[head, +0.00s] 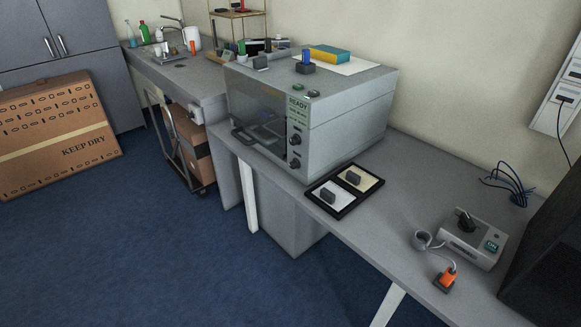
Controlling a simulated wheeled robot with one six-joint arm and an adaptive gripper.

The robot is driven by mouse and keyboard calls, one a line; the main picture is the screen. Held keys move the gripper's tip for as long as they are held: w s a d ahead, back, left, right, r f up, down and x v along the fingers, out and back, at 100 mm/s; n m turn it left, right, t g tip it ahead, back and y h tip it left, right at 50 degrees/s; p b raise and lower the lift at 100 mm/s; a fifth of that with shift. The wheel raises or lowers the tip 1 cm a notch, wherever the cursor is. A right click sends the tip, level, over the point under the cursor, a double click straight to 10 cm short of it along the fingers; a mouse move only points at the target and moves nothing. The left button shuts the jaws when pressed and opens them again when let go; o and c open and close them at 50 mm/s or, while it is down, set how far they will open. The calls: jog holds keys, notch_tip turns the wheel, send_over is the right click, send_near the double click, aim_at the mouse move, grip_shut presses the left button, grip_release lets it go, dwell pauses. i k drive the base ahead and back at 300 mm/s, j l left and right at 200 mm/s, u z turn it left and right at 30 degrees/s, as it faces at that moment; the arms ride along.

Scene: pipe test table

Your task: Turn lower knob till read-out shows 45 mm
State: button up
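The grey bench machine (350,108) stands on the table with a dark see-through front door. The lower knob (294,163) is a dark round knob near the bottom of its narrow control panel. The upper knob (295,139) sits just above it. The greenish read-out (298,110) above both knobs shows "READY" on top and smaller lines below. The smaller lines are too small to read, so I cannot tell any millimetre value. My gripper is not in view, and nothing is seen touching the lower knob.
A black-framed tray (345,205) with dark blocks lies right of the panel, near the table edge. A grey box with a lever (470,240), an orange-topped item (446,278) and a dark box (550,250) are further right. A carton (60,135) stands on the floor left.

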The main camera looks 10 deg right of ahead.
aim_at(294, 165)
jog(key=i+j+u, duration=0.1)
jog(key=i+j, duration=0.95)
jog(key=i, duration=0.15)
jog(key=i+j+u, duration=0.15)
jog(key=i+j, duration=0.35)
jog(key=i, duration=0.1)
